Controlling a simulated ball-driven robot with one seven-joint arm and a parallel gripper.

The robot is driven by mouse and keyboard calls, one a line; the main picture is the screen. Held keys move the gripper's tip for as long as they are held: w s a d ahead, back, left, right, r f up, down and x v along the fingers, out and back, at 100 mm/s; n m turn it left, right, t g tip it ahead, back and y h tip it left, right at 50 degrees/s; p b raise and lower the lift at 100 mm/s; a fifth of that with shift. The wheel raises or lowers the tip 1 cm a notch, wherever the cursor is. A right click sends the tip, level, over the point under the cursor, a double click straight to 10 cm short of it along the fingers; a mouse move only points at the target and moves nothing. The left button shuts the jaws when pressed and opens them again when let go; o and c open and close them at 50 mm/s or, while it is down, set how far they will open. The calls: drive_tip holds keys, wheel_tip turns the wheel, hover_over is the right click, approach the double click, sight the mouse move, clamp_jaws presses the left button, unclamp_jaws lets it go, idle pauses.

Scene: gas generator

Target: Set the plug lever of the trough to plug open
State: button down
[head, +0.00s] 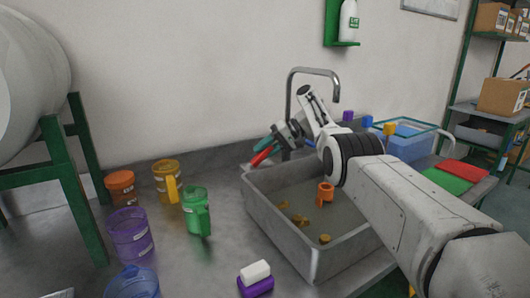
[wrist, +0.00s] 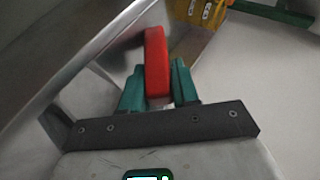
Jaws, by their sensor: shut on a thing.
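The trough (head: 268,222) is a grey basin set in the metal counter. A red bar (wrist: 156,62), which looks like the plug lever, shows in the wrist view; it also shows in the head view (head: 262,156) at the back left corner of the trough. My gripper (wrist: 157,85) has its green fingers on both sides of the red bar and is shut on it. In the head view my gripper (head: 263,149) is beside the trough's back rim. An orange ring-shaped piece (head: 325,192) stands inside the trough. The lever's base is hidden.
A curved faucet (head: 312,71) rises behind the trough. Orange (head: 121,186), yellow (head: 166,181), green (head: 196,212) and purple (head: 130,234) containers stand on the left. Brown lumps (head: 298,219) lie in the trough. A blue bin (head: 408,145) stands at the right.

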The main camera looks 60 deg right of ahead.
drive_tip(key=c, duration=0.9)
unclamp_jaws()
drive_tip(key=shift+d, duration=0.1)
drive_tip(key=shift+r+p, duration=0.15)
drive_tip(key=shift+p, duration=0.5)
